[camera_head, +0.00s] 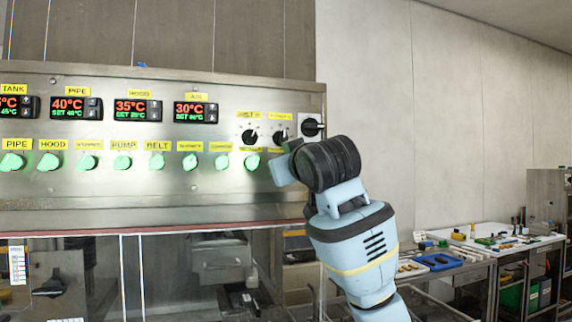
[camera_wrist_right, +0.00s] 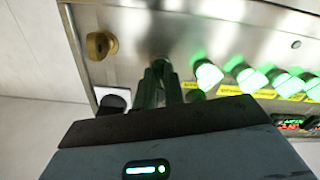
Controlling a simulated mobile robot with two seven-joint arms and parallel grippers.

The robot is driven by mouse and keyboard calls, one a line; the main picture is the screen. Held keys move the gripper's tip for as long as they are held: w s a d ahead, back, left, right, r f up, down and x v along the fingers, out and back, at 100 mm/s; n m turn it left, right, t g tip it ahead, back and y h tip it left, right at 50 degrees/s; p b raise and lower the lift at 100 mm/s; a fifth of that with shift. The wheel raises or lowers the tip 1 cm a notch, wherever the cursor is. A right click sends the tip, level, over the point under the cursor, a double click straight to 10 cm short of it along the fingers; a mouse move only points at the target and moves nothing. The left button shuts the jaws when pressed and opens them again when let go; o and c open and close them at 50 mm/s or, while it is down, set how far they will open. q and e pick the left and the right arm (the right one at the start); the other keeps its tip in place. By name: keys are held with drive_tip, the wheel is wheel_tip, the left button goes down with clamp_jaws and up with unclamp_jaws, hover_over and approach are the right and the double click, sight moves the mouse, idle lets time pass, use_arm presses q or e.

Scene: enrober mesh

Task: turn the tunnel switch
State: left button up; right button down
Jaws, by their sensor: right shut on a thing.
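My right gripper (camera_head: 284,168) reaches the steel control panel (camera_head: 130,190) at the right end of the lower row of switches. In the right wrist view its two dark fingers (camera_wrist_right: 161,82) are shut on a switch there, which I take as the tunnel switch. The fingers and the green glare mostly hide that switch, and its label is not readable. The nearest visible lit green switch (camera_head: 252,162) is just left of the gripper; it also shows in the right wrist view (camera_wrist_right: 208,74). My left gripper is not in view.
Several more lit green switches line the row to the left. Black knobs (camera_head: 250,136) and another black knob (camera_head: 311,127) sit above. A brass lock (camera_wrist_right: 100,45) is near the panel edge. Temperature displays (camera_head: 75,108) are above left. A cluttered bench (camera_head: 480,248) stands at right.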

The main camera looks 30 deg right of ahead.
drive_tip(key=shift+n, duration=1)
drive_tip(key=c, duration=1.5)
unclamp_jaws()
drive_tip(key=shift+v, duration=3.9)
